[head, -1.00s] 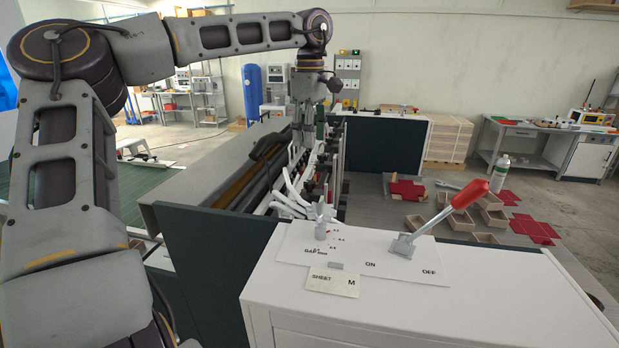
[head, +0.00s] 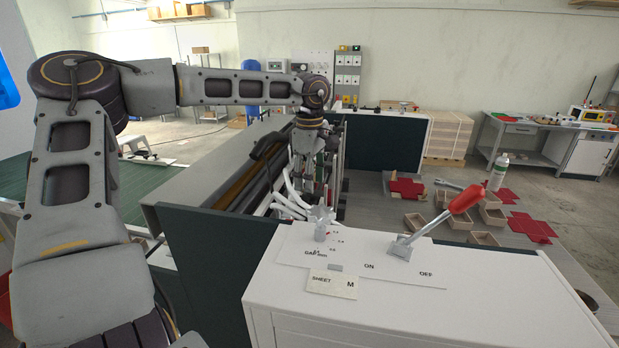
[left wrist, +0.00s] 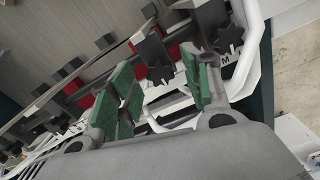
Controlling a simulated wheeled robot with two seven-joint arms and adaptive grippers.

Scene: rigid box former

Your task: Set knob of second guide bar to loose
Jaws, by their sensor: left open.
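My left gripper (head: 312,180) reaches down into the machine among its white curved arms and dark bars. In the left wrist view my left gripper (left wrist: 163,88) is open, with green pads on its fingers and nothing held between them. A dark star-shaped knob (left wrist: 160,73) shows just beyond the gap between the fingers, apart from the pads. Another dark star-shaped knob (left wrist: 230,39) sits to the right, past the right finger. I cannot tell which knob belongs to the second guide bar, or whether either is loose. In the head view my gripper and the white arms hide the knobs.
A white console (head: 400,310) with a red-handled lever (head: 466,197) and a small gap dial (head: 320,230) stands in front. White curved arms (head: 288,205) crowd the gripper. Flat wooden trays (head: 440,198) and red pieces lie on the deck to the right.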

